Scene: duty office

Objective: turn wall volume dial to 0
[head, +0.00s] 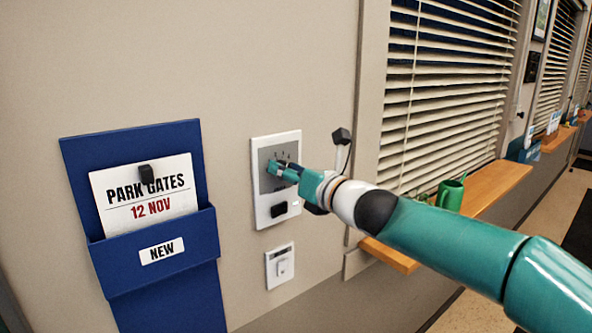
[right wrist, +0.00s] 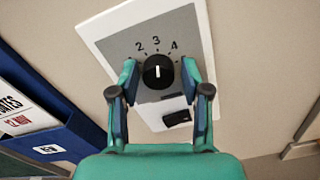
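The black volume dial (right wrist: 158,72) sits on a grey panel in a white wall plate (head: 263,212). Its white pointer line points up at the 3, between the marks 2 and 4; no 0 mark is visible. My right gripper (right wrist: 159,76) is open, with one finger on each side of the dial and a small gap on both sides. In the head view the right gripper (head: 282,168) is at the plate's upper part and hides the dial. My left gripper is not in view.
A black rocker-like part (right wrist: 177,117) is below the dial. A small white switch (head: 280,266) is under the plate. A blue wall pocket (head: 160,275) with a card (head: 145,195) hangs left. Window blinds (head: 450,90) and a wooden sill (head: 490,186) with a green can (head: 450,195) are right.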

